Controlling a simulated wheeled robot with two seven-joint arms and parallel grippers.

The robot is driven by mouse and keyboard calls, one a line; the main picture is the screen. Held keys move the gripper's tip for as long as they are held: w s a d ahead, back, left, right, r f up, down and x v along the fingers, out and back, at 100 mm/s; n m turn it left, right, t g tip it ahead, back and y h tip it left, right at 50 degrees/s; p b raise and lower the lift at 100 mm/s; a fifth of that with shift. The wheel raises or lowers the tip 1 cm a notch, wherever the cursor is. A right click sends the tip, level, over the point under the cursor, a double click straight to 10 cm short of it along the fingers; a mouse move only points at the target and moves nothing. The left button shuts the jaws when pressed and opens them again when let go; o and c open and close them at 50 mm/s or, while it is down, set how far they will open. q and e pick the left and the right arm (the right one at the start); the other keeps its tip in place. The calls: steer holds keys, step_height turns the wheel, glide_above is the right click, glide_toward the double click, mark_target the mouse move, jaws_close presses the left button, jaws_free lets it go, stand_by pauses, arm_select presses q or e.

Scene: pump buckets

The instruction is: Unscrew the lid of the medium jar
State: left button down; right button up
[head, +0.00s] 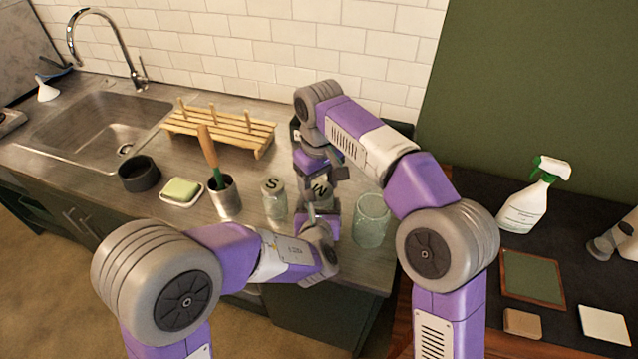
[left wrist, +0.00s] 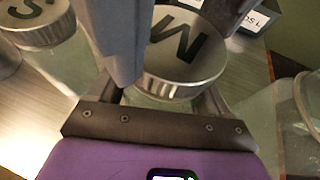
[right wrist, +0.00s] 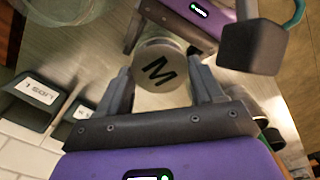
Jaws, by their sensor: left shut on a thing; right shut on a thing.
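The medium jar is glass, with a metal lid marked M (head: 320,188), and stands upright on the counter. The lid also shows in the left wrist view (left wrist: 180,52) and the right wrist view (right wrist: 160,68). My left gripper (head: 321,212) is shut on the jar's glass body (left wrist: 160,101), below the lid. My right gripper (head: 322,178) comes from the back and is shut on the lid, with one finger on each side in the right wrist view. The lid sits on the jar; whether it has turned cannot be told. The jar's lower body is mostly hidden.
A small jar with an S lid (head: 273,187) stands close to the left. A larger glass jar (head: 371,222) stands close to the right. A dark labelled bin (right wrist: 25,105) is behind.

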steer(key=n, duration=2)
steer(key=shift+r, duration=0.25)
steer(key=shift+r, duration=0.9)
